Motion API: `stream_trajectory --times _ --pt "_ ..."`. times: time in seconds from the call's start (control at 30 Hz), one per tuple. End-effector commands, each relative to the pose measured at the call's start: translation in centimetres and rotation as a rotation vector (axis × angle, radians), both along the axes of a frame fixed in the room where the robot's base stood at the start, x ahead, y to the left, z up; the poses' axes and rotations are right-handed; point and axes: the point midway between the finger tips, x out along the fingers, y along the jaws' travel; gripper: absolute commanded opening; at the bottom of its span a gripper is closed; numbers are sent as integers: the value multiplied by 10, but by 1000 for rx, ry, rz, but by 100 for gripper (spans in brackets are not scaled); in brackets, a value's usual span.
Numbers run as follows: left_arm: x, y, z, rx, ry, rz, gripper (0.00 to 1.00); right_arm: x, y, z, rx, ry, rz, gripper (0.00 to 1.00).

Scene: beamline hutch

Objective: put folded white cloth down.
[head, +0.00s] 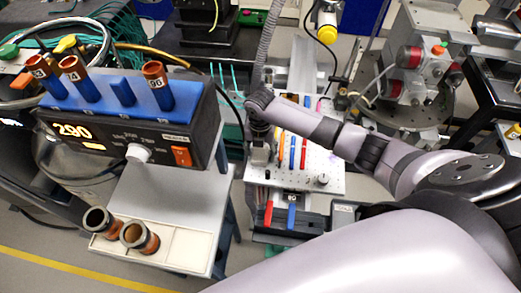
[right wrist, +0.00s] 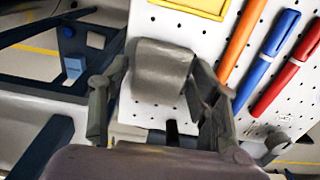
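A folded cloth (right wrist: 163,68), greyish white in this light, shows in the right wrist view between the two fingers of my right gripper (right wrist: 160,78). The fingertips lie against its left and right sides, so the gripper looks shut on it. The cloth is over the left edge area of a white perforated board (right wrist: 222,38); whether it touches the board is hard to tell. In the head view my right gripper (head: 259,133) points down at the left side of this board (head: 325,165), and the cloth is mostly hidden there. My left gripper is not in view.
Orange, blue (right wrist: 262,62) and red (right wrist: 290,72) pens lie on the board, right of the gripper. A yellow-edged item (right wrist: 205,8) lies beyond the cloth. Left stands a heater block (head: 130,115) with vials, beside two more vials on a white bench (head: 180,235).

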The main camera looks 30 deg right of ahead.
Motion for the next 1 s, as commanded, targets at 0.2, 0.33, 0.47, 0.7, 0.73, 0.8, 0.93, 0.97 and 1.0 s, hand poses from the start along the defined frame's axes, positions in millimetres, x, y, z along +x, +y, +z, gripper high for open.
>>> stream_trajectory --times 0.2,0.33,0.47,0.7,0.73,0.8,0.93,0.97,1.0 --pt "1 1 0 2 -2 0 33 0 0 0 0 0 0 65" --pt "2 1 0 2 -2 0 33 0 0 0 0 0 0 65" --pt "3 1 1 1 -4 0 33 0 0 6 0 -1 0 65" --pt "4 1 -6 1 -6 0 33 2 0 48 2 -6 1 65" --pt "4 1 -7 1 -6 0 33 2 0 55 0 -6 0 65" --pt "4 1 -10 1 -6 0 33 2 0 71 0 -5 2 65" --pt "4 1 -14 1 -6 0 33 1 0 96 -1 -4 2 65" --pt "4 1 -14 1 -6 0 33 2 0 100 1 -4 1 65" --pt "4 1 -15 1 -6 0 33 1 0 106 1 -2 0 65"
